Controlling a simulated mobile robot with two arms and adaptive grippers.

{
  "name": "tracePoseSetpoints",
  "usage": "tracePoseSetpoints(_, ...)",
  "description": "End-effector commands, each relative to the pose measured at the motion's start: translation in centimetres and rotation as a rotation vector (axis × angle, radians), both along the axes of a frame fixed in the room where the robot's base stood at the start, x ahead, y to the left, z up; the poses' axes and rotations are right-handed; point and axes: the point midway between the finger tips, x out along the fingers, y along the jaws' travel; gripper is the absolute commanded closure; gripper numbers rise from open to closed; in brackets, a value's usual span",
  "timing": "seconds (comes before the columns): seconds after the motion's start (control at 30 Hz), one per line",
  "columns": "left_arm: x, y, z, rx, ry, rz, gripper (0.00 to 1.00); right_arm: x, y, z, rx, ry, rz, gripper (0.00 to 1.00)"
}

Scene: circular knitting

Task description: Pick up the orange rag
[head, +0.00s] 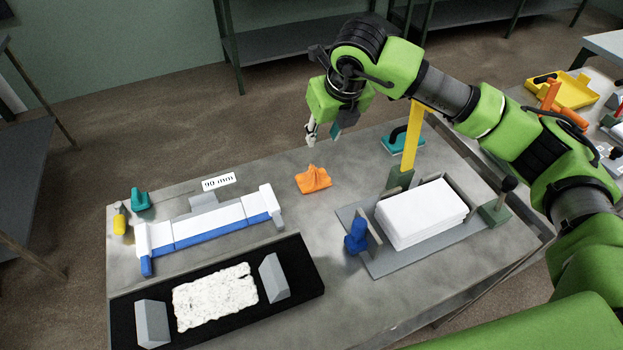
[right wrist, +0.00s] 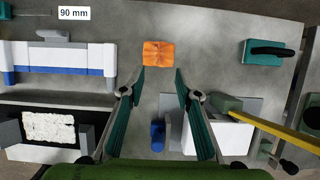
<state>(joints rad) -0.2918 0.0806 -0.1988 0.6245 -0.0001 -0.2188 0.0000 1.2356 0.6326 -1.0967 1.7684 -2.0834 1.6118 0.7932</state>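The orange rag (head: 313,179) lies crumpled on the grey table, near its far side and right of the 90 mm label. In the right wrist view the orange rag (right wrist: 158,53) shows from above, ahead of the fingertips and between their lines. My right gripper (head: 322,137) is above the table, beyond the rag and slightly right of it in the head view. Its fingers (right wrist: 159,70) are spread apart with nothing between them, and they do not touch the rag. My left gripper is in neither view.
A white-and-blue bar fixture (head: 210,227) stands left of the rag. A stack of white sheets (head: 422,212), a blue object (head: 356,237) and a yellow upright (head: 412,143) are to the right. A teal-based tool (head: 402,142) stands behind. Bare table surrounds the rag.

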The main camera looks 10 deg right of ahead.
Motion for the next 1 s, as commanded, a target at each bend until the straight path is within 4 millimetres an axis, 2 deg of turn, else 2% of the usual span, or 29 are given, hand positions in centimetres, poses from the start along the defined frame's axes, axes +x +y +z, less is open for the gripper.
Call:
tracePoseSetpoints(0.03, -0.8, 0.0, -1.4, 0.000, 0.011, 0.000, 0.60, 0.0, 0.0, -1.4, 0.001, 0.000, 0.000, 0.69)
tracePoseSetpoints(0.2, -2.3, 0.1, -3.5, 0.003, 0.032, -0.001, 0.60, 0.0, 0.0, -3.4, 0.001, -0.001, 0.001, 0.69)
tracePoseSetpoints(0.3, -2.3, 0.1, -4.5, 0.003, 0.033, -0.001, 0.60, 0.0, 0.0, -4.3, 0.001, -0.001, 0.001, 0.69)
tracePoseSetpoints(0.47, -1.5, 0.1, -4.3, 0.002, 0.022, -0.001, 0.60, 0.4, 0.2, -5.4, 0.002, 0.002, 0.000, 0.69)
tracePoseSetpoints(0.63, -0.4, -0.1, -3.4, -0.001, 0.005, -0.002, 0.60, 1.6, 0.4, -8.4, 0.001, 0.005, 0.000, 0.69)
tracePoseSetpoints(0.8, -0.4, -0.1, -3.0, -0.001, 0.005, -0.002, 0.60, 2.7, 0.7, -11.1, 0.002, 0.002, 0.001, 0.69)
tracePoseSetpoints(1.0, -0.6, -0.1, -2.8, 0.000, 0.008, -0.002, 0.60, 3.2, 0.7, -12.5, 0.001, 0.001, 0.000, 0.69)
